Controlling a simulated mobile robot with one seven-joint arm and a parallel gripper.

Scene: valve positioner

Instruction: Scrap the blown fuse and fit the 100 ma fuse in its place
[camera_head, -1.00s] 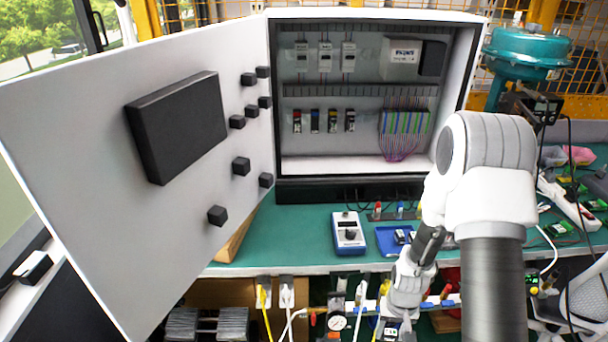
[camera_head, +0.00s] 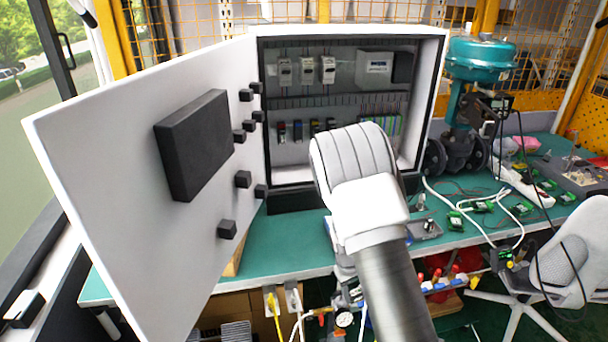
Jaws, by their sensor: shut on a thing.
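The open control cabinet (camera_head: 438,100) stands on the green bench. Its lower rail carries several fuse holders, one with a red mark (camera_head: 282,132) at the left and one with a blue mark (camera_head: 298,131) beside it. The right-hand holders are partly covered by my arm. I cannot tell which fuse is blown, and no loose fuse can be made out. My arm stands in front of the cabinet's lower part and the bench middle. My gripper's fingers are hidden behind my arm, so what they hold does not show.
The cabinet door (camera_head: 90,150) with black knobs is swung wide to the left. A teal valve actuator (camera_head: 482,52) stands right of the cabinet. A grey tray (camera_head: 426,230) sits right of my arm. The bench (camera_head: 285,250) is clear left of my arm. A chair (camera_head: 570,250) stands at right.

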